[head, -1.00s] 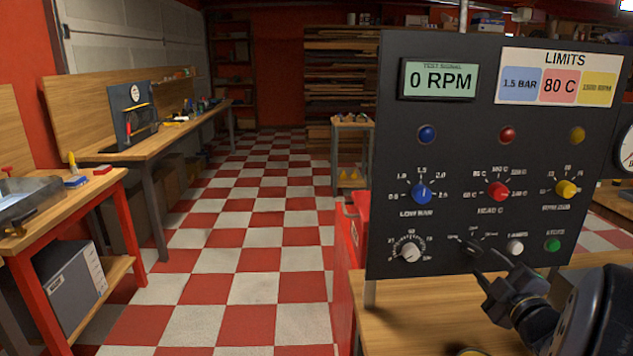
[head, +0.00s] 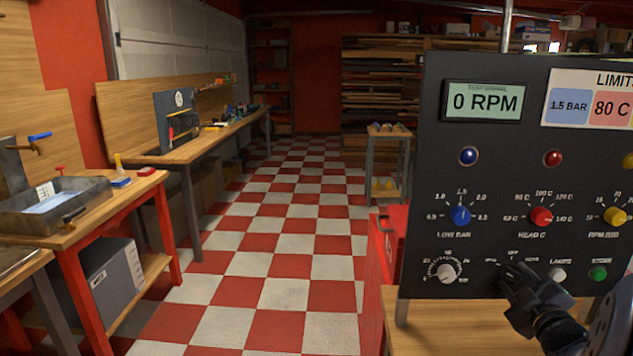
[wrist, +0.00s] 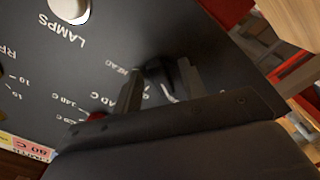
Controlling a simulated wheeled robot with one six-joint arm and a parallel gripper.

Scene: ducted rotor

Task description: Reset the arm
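My gripper (head: 512,277) is in front of the lower part of the dark control panel (head: 490,130), just right of the white knob (head: 447,273). It hides much of the spot where a small dark selector sits, so its setting is not readable. In the wrist view, the two fingers of my gripper (wrist: 163,80) stand apart, close to the panel face (wrist: 60,70). A dark shape (wrist: 158,72) shows between the fingertips, perhaps the selector. Whether the fingers touch it I cannot tell. The panel display (head: 485,102) reads 0 RPM.
Blue (head: 460,215), red (head: 541,217) and yellow (head: 615,217) knobs sit above my gripper. A white button (head: 558,274) and a green button (head: 598,273) are beside it. A wooden bench (head: 450,335) lies below. The checkered floor (head: 290,240) at left is clear.

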